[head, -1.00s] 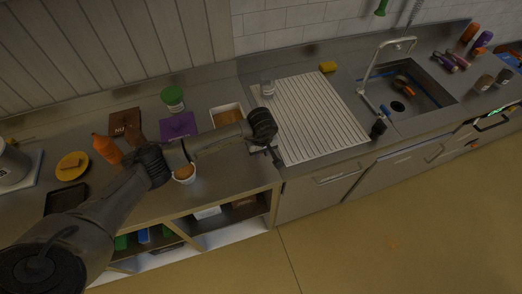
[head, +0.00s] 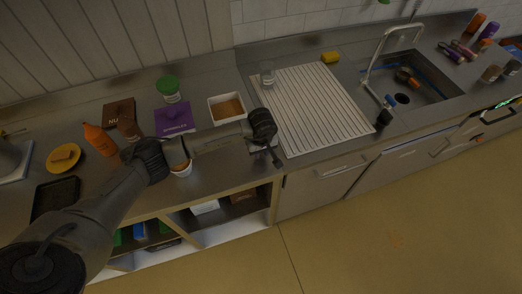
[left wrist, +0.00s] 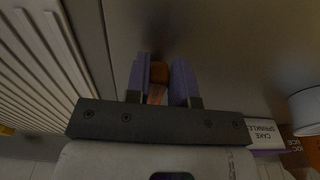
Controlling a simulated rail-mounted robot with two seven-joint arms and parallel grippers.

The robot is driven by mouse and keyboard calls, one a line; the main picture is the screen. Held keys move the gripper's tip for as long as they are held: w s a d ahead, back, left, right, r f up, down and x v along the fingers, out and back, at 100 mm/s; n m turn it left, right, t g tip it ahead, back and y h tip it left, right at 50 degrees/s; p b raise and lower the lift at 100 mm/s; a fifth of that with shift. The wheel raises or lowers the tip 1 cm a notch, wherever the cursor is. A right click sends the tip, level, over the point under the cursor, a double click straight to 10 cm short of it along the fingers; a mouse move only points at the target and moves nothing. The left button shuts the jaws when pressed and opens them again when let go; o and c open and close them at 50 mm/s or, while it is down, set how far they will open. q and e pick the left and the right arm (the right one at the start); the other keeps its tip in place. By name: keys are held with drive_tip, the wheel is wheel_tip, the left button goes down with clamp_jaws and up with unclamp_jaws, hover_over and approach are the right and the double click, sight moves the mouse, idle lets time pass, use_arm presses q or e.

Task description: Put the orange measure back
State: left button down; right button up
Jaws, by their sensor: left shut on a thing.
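My left gripper (left wrist: 158,85) is shut on a small orange-brown piece, likely the orange measure (left wrist: 158,72), which shows between its purple fingers in the left wrist view. Most of the measure is hidden by the fingers. In the head view the left gripper (head: 275,158) hangs over the front of the counter, by the near left corner of the white ribbed drainboard; what it holds is too small to make out there. My right gripper is not in view.
A white tub with orange-brown contents (head: 227,108), a purple sprinkles box (head: 174,120) and a green-lidded jar (head: 168,88) stand behind my left arm. A cup (head: 183,171) is partly hidden under it. The ribbed drainboard (head: 310,105) holds a clear glass (head: 267,73).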

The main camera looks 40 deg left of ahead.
use_arm(q)
drive_tip(key=shift+f+b, duration=0.35)
idle(0.5)
drive_tip(key=c, duration=1.3)
unclamp_jaws()
drive_tip(key=o, duration=0.6)
drive_tip(key=shift+c, duration=0.2)
drive_tip(key=shift+r, duration=0.1)
drive_tip(key=shift+s+d+r+p, duration=0.1)
drive_tip(key=shift+r+p, duration=1.15)
drive_tip(key=shift+r, duration=0.5)
wheel_tip(320, 180, up, 4)
drive_tip(key=shift+d+r+p, duration=0.15)
drive_tip(key=shift+p, duration=1.1)
